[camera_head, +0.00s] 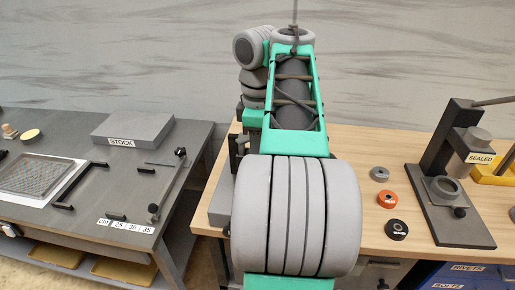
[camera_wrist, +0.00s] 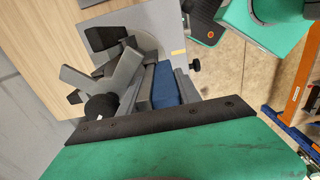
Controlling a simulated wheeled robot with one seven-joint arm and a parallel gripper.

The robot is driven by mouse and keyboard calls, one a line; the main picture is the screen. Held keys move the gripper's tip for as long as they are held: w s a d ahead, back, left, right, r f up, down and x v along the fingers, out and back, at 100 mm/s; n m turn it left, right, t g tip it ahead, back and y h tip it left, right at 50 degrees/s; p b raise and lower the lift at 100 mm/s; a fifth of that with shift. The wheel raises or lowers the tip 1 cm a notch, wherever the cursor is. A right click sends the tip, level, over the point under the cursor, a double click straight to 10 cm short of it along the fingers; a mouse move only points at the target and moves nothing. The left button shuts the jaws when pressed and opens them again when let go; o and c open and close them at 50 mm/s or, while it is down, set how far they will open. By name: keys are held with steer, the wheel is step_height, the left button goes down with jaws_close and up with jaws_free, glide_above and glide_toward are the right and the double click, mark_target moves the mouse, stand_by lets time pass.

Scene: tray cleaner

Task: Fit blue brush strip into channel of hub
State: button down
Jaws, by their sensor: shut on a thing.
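In the wrist view my gripper (camera_wrist: 167,72) is shut on the blue brush strip (camera_wrist: 164,90), with a grey finger on each side of it. The strip's far end is close to the grey hub (camera_wrist: 126,70); I cannot tell whether it is in a channel. The hub has several thick arms, some with dark ends, and stands on a light grey plate. A black knob (camera_wrist: 101,107) is just left of my gripper. In the head view my arm hides the gripper, the strip and most of the hub.
A dark table (camera_head: 85,205) at the left bears a grey STOCK block (camera_head: 132,130) and a tray (camera_head: 35,172).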

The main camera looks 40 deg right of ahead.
steer(key=shift+f+b, duration=2)
steer(key=c, duration=0.8)
jaws_free()
steer(key=shift+a, duration=0.1)
steer(key=shift+o, duration=0.2)
step_height(320, 180, up, 9)
steer(key=p, duration=0.8)
steer(key=shift+f, duration=0.3)
steer(key=shift+f, duration=0.1)
steer(key=shift+a, duration=0.1)
